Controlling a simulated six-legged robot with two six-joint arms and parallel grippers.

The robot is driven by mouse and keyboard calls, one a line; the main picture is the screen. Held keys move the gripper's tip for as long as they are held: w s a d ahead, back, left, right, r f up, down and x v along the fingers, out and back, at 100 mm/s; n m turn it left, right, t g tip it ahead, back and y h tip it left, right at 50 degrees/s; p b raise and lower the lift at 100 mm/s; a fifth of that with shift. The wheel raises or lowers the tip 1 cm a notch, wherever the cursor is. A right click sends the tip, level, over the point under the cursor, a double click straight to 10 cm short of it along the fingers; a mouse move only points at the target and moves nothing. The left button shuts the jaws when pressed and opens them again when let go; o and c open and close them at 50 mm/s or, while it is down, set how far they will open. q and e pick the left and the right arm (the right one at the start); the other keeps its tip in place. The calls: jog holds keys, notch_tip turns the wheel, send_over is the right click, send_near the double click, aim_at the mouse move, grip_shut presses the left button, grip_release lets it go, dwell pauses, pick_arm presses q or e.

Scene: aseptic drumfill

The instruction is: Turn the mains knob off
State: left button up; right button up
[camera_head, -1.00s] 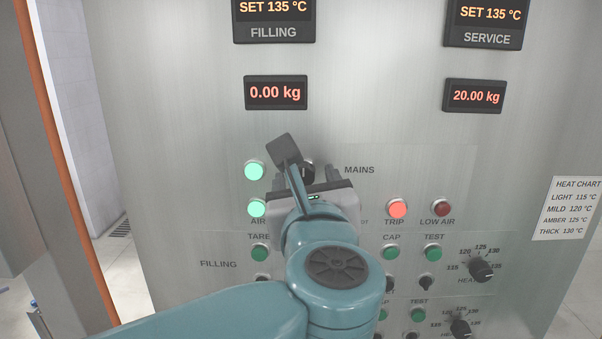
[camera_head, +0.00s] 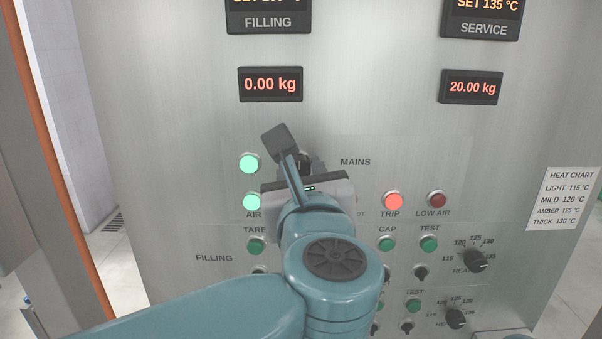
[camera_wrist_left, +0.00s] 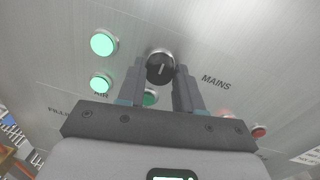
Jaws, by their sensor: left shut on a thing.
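The mains knob (camera_wrist_left: 160,67) is a round black knob with a pale pointer line, beside the MAINS label on the metal panel. In the head view only a dark part of the knob (camera_head: 305,160) shows past my left gripper (camera_head: 298,172). In the left wrist view the two fingers of my left gripper (camera_wrist_left: 160,80) stand on either side of the knob, shut on it. The pointer line looks close to upright in that view. My right gripper is in neither view.
Two lit green lamps (camera_head: 249,163) sit left of the knob. A lit red TRIP lamp (camera_head: 392,201) and a dark red LOW AIR lamp (camera_head: 437,199) sit to the right. Green buttons (camera_head: 429,244), small switches and heat knobs (camera_head: 475,258) lie below.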

pick_arm(q)
jog(key=shift+m, duration=0.3)
jog(key=shift+m+b, duration=0.4)
jog(key=shift+m, duration=0.1)
jog(key=m, duration=0.2)
jog(key=shift+m+b, duration=0.3)
jog(key=shift+b, duration=0.1)
jog(key=m, duration=0.4)
jog(key=shift+a+m+t, duration=0.1)
jog(key=shift+m+t, duration=0.3)
jog(key=m+h, duration=0.1)
jog(key=m, duration=0.3)
jog(key=shift+m, duration=0.4)
jog(key=m+p, duration=0.1)
jog(key=m, duration=0.4)
jog(key=shift+a+r+h, duration=0.1)
jog(key=shift+h, duration=0.2)
